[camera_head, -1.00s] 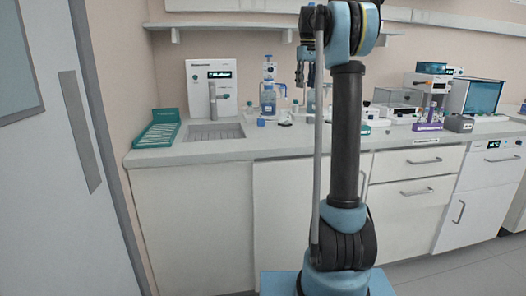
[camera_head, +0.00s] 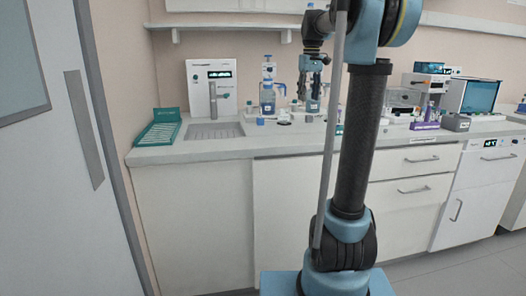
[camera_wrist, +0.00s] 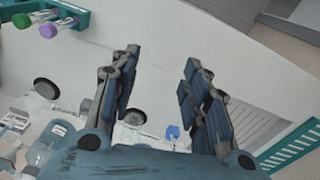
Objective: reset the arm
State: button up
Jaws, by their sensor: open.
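My gripper (camera_head: 312,88) hangs from my arm in front of the lab counter in the head view, with its fingers pointing down. In the wrist view my gripper (camera_wrist: 160,75) has its two fingers spread wide apart, with nothing between them. The fingers are above the pale counter top (camera_wrist: 150,30) and touch nothing that I can see. My arm stands in the middle of the head view and hides part of the counter behind it.
A green rack (camera_head: 158,130) and a sink (camera_head: 214,131) are at the counter's left. A water dispenser (camera_head: 199,92) and a blue bottle (camera_head: 267,98) stand at the back. A purple tube rack (camera_head: 424,126) and a small grey box (camera_head: 456,123) are at the right.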

jog(key=s+f+m+t, duration=0.1)
jog(key=s+f+m, duration=0.3)
jog(key=s+f, duration=2.9)
jog(key=s, duration=0.2)
jog(key=shift+s+f+t, duration=0.3)
jog(key=shift+d, duration=0.1)
jog(key=shift+w+f, duration=0.2)
jog(key=shift+w, duration=0.25)
